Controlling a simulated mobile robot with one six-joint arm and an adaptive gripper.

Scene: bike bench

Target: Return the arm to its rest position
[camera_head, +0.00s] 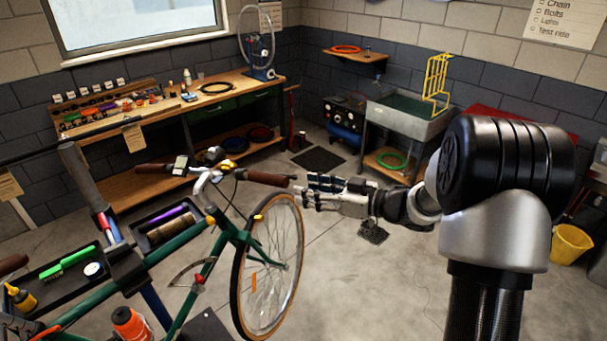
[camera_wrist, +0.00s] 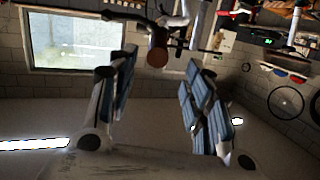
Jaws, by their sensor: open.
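My gripper (camera_head: 303,192) is stretched out to the left from my arm, in the middle of the head view. Its fingertips are close to the brown right-hand grip of the handlebar (camera_head: 268,178); I cannot tell whether they touch. In the wrist view my gripper (camera_wrist: 160,85) shows two blue-padded fingers wide apart with nothing between them. The end of a brown handlebar grip (camera_wrist: 157,57) shows beyond the gap between the fingers.
A green bicycle (camera_head: 236,236) stands at the left with a tool tray (camera_head: 70,295) beside it. A wooden workbench (camera_head: 160,110) runs along the back wall. A wash sink (camera_head: 400,125) and a yellow bucket (camera_head: 570,243) stand to the right. The floor (camera_head: 370,290) right of the front wheel is clear.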

